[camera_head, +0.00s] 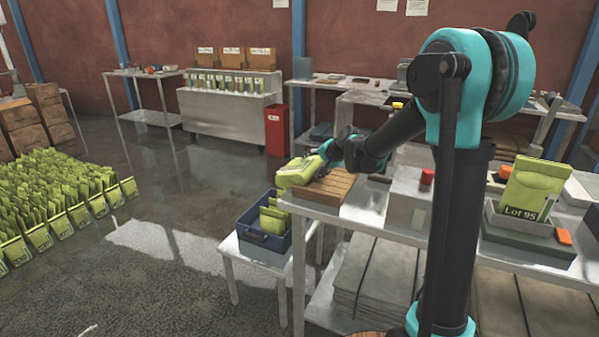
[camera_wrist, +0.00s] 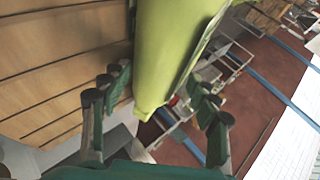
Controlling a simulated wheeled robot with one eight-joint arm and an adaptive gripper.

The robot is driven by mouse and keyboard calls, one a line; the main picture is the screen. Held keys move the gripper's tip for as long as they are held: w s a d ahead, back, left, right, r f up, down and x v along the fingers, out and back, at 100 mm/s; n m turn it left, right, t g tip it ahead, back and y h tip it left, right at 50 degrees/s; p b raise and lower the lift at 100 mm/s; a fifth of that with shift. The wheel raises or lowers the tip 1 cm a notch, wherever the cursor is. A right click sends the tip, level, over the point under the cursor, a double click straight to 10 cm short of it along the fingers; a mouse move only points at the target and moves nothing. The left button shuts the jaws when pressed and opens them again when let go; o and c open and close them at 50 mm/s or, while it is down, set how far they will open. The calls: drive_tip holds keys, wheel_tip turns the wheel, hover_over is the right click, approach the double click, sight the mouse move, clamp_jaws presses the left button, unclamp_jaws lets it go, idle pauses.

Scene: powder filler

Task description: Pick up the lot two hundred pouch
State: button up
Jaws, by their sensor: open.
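A yellow-green pouch (camera_head: 298,171) is at the left end of the wooden slatted board (camera_head: 340,190) on the near bench. No lot number is readable on it. My gripper (camera_head: 322,152) is at its right end. In the wrist view the pouch (camera_wrist: 175,50) reaches down between the open fingers of my gripper (camera_wrist: 160,88). The left finger is close to its edge; I cannot tell whether it touches. Another green pouch (camera_head: 535,180), marked "Lot 95", stands in a grey tray (camera_head: 520,224) at the right.
A blue bin (camera_head: 262,238) with green pouches stands on a low table left of the bench. A grey box (camera_head: 408,200) with a red top part is right of the board. Rows of green pouches (camera_head: 60,200) fill the left. The floor between is clear.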

drive_tip(key=shift+c, duration=0.4)
drive_tip(key=c, duration=1)
drive_tip(key=shift+r, duration=0.15)
drive_tip(key=shift+c, duration=0.2)
